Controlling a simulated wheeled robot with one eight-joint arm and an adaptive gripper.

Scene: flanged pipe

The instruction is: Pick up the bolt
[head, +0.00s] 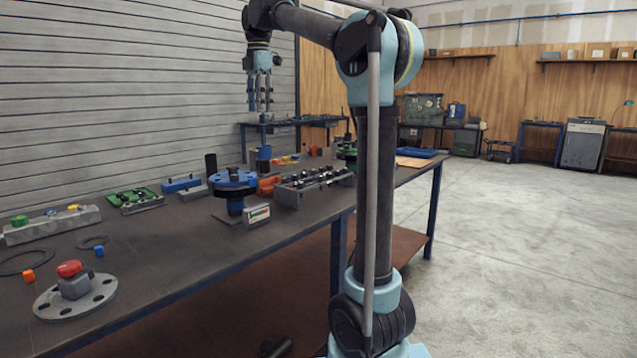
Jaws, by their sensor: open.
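A grey rack (290,196) on the workbench holds a row of small dark bolts (318,176). I cannot tell which of them is the task's bolt. To the left of the rack, a blue flange (233,178) stands on a short blue pipe. My gripper (260,108) hangs pointing down, high above the bench and up and to the left of the rack. Its fingers are apart and nothing shows between them.
The workbench (165,240) is dark. Green and grey fixtures (130,197) line the back. The front middle is clear.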

